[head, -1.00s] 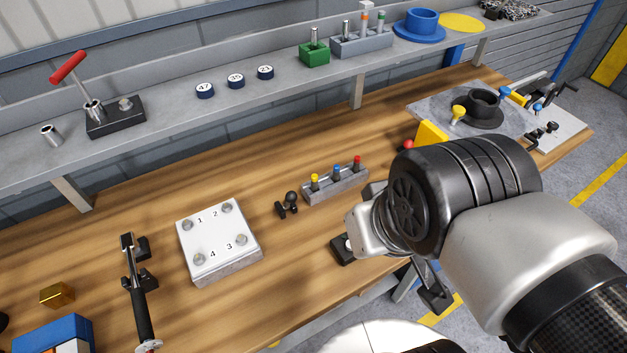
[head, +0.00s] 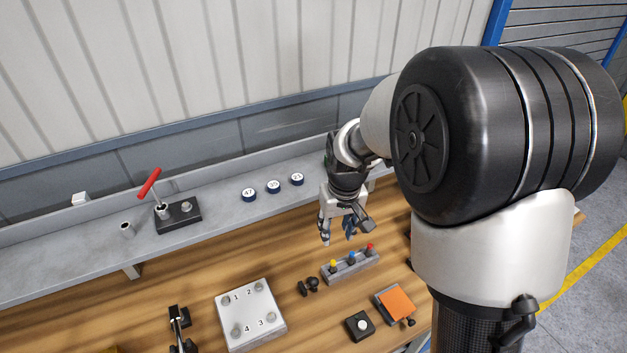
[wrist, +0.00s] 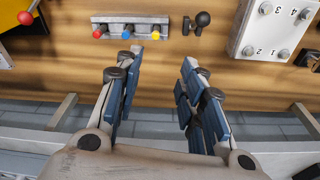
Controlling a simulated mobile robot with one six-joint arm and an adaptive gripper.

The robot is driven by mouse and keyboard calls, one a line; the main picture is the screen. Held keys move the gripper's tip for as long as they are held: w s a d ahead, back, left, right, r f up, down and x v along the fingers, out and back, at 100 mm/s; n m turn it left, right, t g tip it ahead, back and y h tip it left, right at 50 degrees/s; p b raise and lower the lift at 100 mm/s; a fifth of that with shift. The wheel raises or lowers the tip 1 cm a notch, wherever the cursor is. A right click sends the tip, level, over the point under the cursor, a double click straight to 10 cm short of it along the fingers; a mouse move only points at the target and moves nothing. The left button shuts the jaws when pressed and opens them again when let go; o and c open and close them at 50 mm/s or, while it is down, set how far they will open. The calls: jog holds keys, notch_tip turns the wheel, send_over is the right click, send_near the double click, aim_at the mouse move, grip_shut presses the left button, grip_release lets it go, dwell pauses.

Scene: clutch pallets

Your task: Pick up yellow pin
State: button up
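The yellow pin (head: 333,263) stands at the left end of a grey holder (head: 352,268), beside a blue pin (head: 351,257) and a red pin (head: 369,247). In the wrist view, the yellow pin (wrist: 155,34) is at the right end of the holder (wrist: 140,20). My gripper (head: 338,234) hangs above the bench, behind the holder and apart from the pins. In the wrist view, my gripper (wrist: 157,62) has its two blue-padded fingers spread with nothing between them; the yellow pin lies beyond the fingertips.
A small black knobbed part (head: 309,286) lies left of the holder. A numbered white block (head: 250,315) stands further left. A black block with a white button (head: 360,325) and an orange-topped block (head: 396,302) stand in front. A shelf (head: 100,262) runs along the back.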

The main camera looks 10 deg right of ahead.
jog(key=w+f, duration=0.1)
jog(key=f, duration=0.1)
jog(key=b, duration=0.1)
send_near(333, 261)
jog(key=f, duration=0.3)
jog(key=w+a+f, duration=0.1)
jog(key=f, duration=0.1)
jog(key=shift+f, duration=0.2)
jog(key=shift+w+d+f+b, duration=0.1)
jog(key=shift+d+f+b, duration=0.05)
jog(key=shift+f, duration=0.75)
jog(key=shift+w+d+f+b, duration=0.1)
jog(key=shift+d+f+b, duration=0.05)
jog(key=shift+f, duration=0.75)
jog(key=shift+d+f+b, duration=0.1)
jog(key=shift+f+b, duration=0.05)
jog(key=shift+f, duration=0.75)
grip_shut()
